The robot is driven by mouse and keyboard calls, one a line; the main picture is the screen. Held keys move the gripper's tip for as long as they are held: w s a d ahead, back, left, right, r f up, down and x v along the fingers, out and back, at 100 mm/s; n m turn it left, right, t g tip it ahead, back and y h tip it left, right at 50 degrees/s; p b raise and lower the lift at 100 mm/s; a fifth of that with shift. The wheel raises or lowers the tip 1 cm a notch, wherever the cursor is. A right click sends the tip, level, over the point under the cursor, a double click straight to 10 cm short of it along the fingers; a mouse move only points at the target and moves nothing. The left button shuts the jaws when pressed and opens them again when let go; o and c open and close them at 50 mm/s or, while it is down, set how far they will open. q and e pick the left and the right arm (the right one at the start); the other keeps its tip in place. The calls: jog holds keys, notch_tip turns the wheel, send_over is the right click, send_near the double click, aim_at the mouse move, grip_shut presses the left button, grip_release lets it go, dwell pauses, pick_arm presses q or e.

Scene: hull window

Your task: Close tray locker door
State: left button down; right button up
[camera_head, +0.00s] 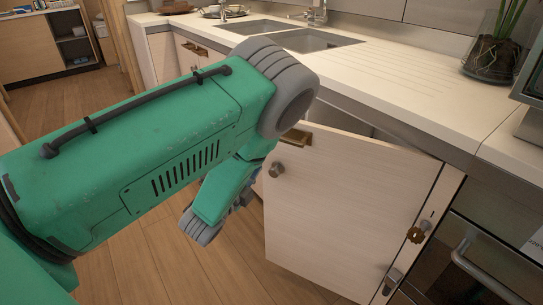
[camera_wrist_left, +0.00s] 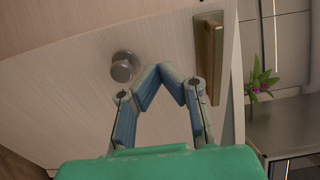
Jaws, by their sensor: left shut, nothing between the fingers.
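The tray locker door (camera_head: 345,215) is a pale wood panel under the counter, standing ajar with a dark gap above its top edge. It has a round metal knob (camera_head: 276,169) and a brass latch plate (camera_head: 297,137) near its top left corner. My left arm crosses in front from the left, and its gripper is mostly hidden behind the wrist there. In the left wrist view my left gripper (camera_wrist_left: 171,70) is shut and empty, in front of the door panel, between the knob (camera_wrist_left: 124,67) and the brass plate (camera_wrist_left: 211,58). I cannot tell whether it touches the door. My right gripper is out of view.
The white counter (camera_head: 410,85) with a double sink (camera_head: 285,38) runs above the door. A glass plant vase (camera_head: 493,60) stands at its right. An oven (camera_head: 470,265) with a bar handle is right of the door's hinge side. Wood floor (camera_head: 150,265) lies open at lower left.

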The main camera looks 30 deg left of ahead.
pick_arm(q)
jog(key=w+b, duration=0.1)
jog(key=w, duration=0.6)
jog(key=shift+w+a+b, duration=0.25)
jog(key=shift+a+b, duration=0.05)
jog(key=shift+b, duration=0.05)
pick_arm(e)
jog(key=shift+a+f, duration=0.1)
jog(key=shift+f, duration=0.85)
pick_arm(q)
jog(key=shift+a+f, duration=0.1)
